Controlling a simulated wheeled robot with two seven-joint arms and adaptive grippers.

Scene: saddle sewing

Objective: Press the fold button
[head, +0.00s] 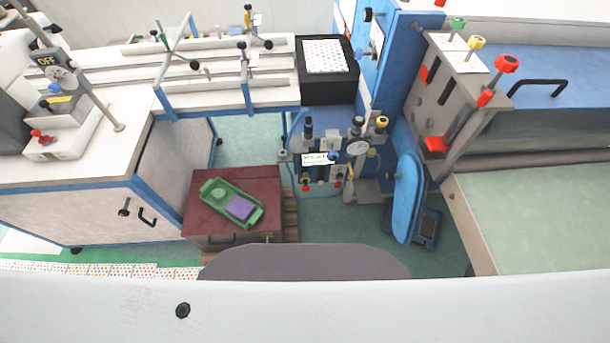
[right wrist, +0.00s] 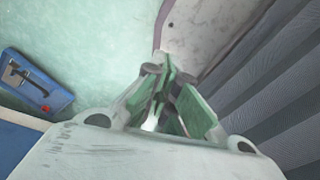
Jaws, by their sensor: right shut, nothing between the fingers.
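No button marked as the fold button can be made out in the head view. A small control panel (head: 320,158) with a light label, dark knobs and red tips stands in the middle, beside a round gauge (head: 358,148). On the right machine are a red knob (head: 507,63), a yellow knob (head: 476,42) and a green knob (head: 457,23). My right gripper (right wrist: 164,85) shows only in the right wrist view, with its green fingers shut and empty, apart from any button. My left gripper is in neither view.
A dark red cabinet top (head: 262,192) holds a green tray (head: 215,210) with a purple block (head: 240,208). A white workbench (head: 120,135) stands at left and a blue-topped machine (head: 570,85) at right. Green floor (head: 250,135) is clear between the benches.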

